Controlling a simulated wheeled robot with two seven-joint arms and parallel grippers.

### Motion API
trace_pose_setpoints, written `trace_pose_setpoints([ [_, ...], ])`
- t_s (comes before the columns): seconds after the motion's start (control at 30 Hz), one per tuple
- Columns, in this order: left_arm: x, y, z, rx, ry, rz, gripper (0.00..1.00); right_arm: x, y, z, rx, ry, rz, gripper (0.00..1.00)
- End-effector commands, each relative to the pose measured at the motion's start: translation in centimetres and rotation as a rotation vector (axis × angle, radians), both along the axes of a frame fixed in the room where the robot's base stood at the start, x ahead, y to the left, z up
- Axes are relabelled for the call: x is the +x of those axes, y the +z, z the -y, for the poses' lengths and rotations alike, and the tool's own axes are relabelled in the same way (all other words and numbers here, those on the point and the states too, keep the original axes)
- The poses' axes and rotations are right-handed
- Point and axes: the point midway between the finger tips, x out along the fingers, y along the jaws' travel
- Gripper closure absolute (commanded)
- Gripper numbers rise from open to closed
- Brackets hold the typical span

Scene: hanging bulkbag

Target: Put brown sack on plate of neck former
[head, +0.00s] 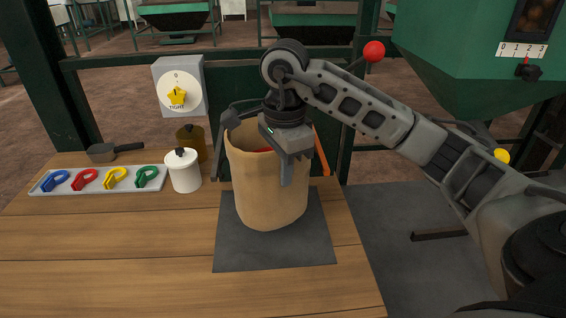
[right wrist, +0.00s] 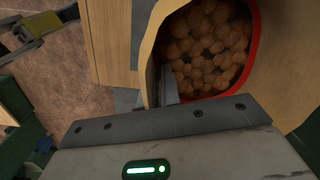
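The brown sack (head: 262,190) stands upright and open on a dark square plate (head: 275,252) on the wooden table. In the right wrist view its mouth is full of round brown pieces (right wrist: 205,48), with a red inner edge at the right. My right gripper (head: 287,170) is at the sack's near right rim, one finger hanging in front of the wall. A finger also shows at the mouth in the right wrist view (right wrist: 170,85). Whether the fingers pinch the wall cannot be told. Dark grey arms (head: 237,118) and an orange bar (head: 321,150) show behind the sack. My left gripper is not seen in the head view.
Left of the sack are a white lidded jar (head: 184,172), a brown jar (head: 193,143), a tray (head: 98,181) of coloured clips and a small pan (head: 103,152). A dial (head: 179,92) stands behind. A green hopper (head: 470,60) hangs right. The front left table is clear.

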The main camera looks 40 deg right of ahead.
Motion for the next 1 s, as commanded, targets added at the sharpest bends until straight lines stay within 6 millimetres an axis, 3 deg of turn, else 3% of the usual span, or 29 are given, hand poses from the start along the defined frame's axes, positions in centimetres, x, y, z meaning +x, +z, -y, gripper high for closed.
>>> trace_pose_setpoints([
  [0.3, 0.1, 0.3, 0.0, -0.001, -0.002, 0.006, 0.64, 0.1, -3.4, 0.0, 0.001, 0.000, 0.005, 1.00],
  [0.73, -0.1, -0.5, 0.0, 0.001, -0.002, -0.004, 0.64, 0.1, -4.1, 0.0, 0.001, 0.000, 0.007, 1.00],
  [0.8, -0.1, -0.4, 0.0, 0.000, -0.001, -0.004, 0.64, 0.0, -4.2, 0.0, 0.000, 0.001, -0.001, 0.76],
  [1.0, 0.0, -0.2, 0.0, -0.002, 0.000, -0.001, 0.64, 0.0, -4.2, 0.0, 0.000, 0.001, -0.002, 0.73],
])
